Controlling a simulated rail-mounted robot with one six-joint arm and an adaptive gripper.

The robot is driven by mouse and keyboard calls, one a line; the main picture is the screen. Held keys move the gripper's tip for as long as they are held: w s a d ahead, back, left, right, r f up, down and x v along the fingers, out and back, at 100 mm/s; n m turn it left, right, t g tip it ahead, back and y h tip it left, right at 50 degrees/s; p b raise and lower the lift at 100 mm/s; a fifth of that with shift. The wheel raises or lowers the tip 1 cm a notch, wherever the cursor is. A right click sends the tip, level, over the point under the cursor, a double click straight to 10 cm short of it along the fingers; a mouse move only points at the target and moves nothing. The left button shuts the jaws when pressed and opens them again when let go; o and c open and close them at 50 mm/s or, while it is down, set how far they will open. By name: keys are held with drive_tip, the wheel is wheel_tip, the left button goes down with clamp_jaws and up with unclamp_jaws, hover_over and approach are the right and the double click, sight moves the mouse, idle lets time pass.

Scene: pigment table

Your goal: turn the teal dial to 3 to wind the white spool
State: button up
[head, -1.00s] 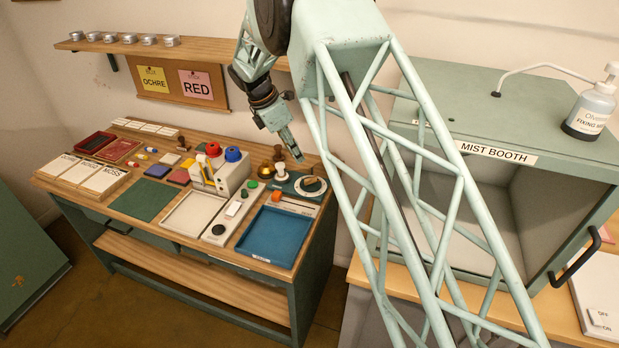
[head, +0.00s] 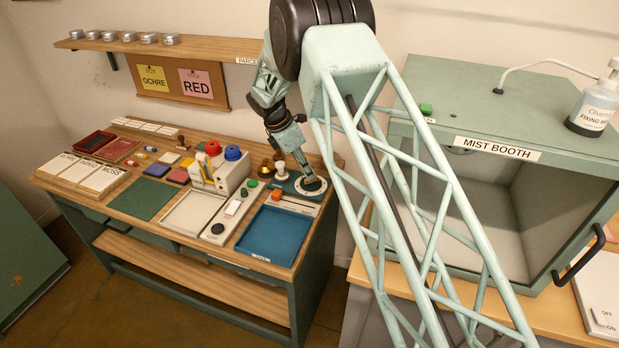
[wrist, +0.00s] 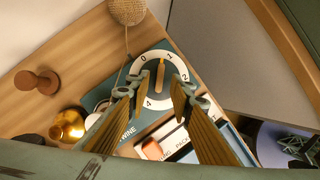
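The teal dial unit (head: 294,186) sits at the table's back right corner. In the wrist view its white number ring (wrist: 152,58) shows 0, 1, 2 and 4; the 3 is not readable. A narrow tan pointer (wrist: 160,74) on the dial points up, between 0 and 1. My gripper (wrist: 157,84) is open, its fingers on either side of the dial's middle; contact cannot be told. In the head view my gripper (head: 309,180) is low over the dial and hides part of it. A white spool-like piece (head: 281,169) stands left of the dial.
A brass weight (wrist: 68,125) and a brown knob (wrist: 35,82) are left of the dial. An orange block (head: 276,196) and blue tray (head: 272,235) lie in front. The mist booth (head: 505,110) stands to the right.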

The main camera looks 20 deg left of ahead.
sight(311, 181)
drive_tip(key=shift+x, duration=1.8)
clamp_jaws()
